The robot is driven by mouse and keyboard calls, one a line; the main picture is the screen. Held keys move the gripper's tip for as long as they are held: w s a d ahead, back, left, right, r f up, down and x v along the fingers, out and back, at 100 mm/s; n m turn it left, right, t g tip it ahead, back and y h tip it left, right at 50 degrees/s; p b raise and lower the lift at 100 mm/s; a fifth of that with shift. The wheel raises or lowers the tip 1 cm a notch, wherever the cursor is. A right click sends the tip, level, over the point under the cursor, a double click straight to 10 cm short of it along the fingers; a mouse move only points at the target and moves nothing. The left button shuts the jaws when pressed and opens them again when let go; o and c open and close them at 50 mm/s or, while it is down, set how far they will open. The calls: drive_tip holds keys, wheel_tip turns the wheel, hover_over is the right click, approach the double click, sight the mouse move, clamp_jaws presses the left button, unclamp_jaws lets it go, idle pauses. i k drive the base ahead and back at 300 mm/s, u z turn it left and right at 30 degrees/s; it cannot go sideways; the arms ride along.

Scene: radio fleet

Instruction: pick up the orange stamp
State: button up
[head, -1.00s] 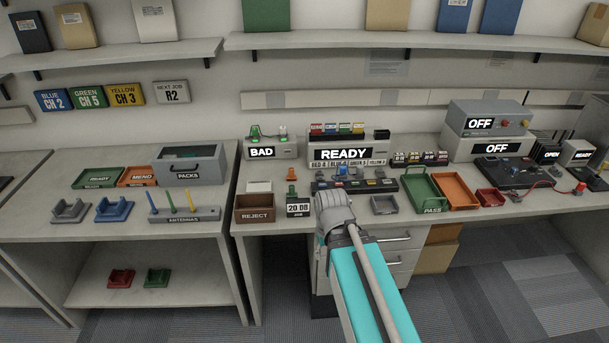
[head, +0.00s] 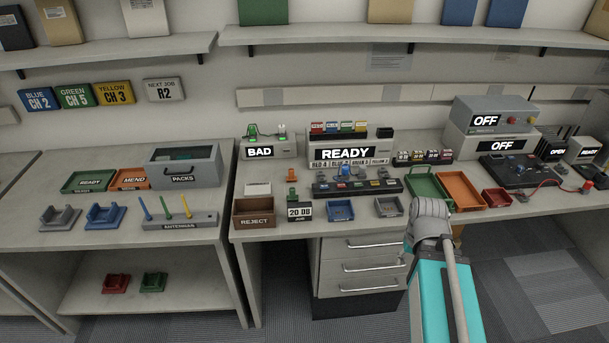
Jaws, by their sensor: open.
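A small upright orange piece (head: 291,174) stands on the bench behind the 20 dB box, and it looks like the orange stamp. Another small piece (head: 291,192) stands just in front of it, and its shape is too small to tell. My grey wrist (head: 431,212) is at the bench's front edge, well to the right of the orange piece and in front of the green tray. The fingers of my gripper are hidden behind the wrist and arm.
A brown REJECT bin (head: 255,214) and the 20 dB box (head: 300,212) are close to the orange piece. A blue tray (head: 341,210), a grey tray (head: 389,207) and a dark rack (head: 358,187) lie to its right. The green tray (head: 412,187) is partly covered by my arm.

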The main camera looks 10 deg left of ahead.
sight(292, 178)
drive_tip(key=z, duration=1.05)
drive_tip(key=k, duration=0.65)
drive_tip(key=u, duration=1.2)
drive_tip(key=i, duration=0.15)
drive_tip(key=u, duration=0.4)
